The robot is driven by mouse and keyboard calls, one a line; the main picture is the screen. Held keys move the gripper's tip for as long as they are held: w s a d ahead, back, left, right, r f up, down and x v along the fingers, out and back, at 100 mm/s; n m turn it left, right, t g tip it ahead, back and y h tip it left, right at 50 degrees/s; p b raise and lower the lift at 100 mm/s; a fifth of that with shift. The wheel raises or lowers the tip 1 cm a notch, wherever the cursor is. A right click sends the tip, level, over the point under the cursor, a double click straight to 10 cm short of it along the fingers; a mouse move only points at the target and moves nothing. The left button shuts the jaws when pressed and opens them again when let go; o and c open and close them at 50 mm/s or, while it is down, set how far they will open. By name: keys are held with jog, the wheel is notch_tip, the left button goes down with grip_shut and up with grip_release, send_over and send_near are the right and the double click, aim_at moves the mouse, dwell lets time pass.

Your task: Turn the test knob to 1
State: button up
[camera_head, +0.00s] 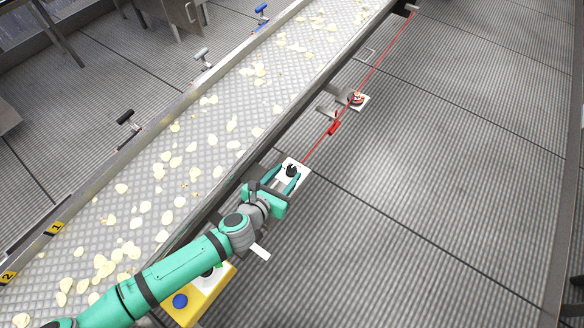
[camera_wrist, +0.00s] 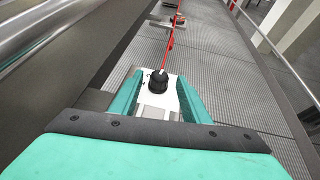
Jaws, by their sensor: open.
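The test knob (camera_head: 291,171) is a black round knob on a small white plate (camera_head: 304,173) beside the conveyor's edge. In the wrist view the knob (camera_wrist: 158,80) stands on its white plate (camera_wrist: 172,99), between my two teal fingers. My gripper (camera_head: 284,174) is open, with one finger on each side of the knob. In the wrist view my gripper (camera_wrist: 156,92) shows a gap around the knob, and whether a finger touches it I cannot tell. The markings and the knob's setting are too small to read.
A conveyor (camera_head: 215,125) carrying scattered chips runs alongside. A red cord (camera_head: 385,58) with a red handle (camera_head: 334,128) runs beyond the knob past a red button on a white plate (camera_head: 363,101). A yellow box (camera_head: 207,301) with a blue button is under my arm. Floor at right is clear.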

aim_at(290, 170)
jog(key=shift+x, duration=2.1)
jog(key=c, duration=1.1)
jog(key=shift+o, duration=0.2)
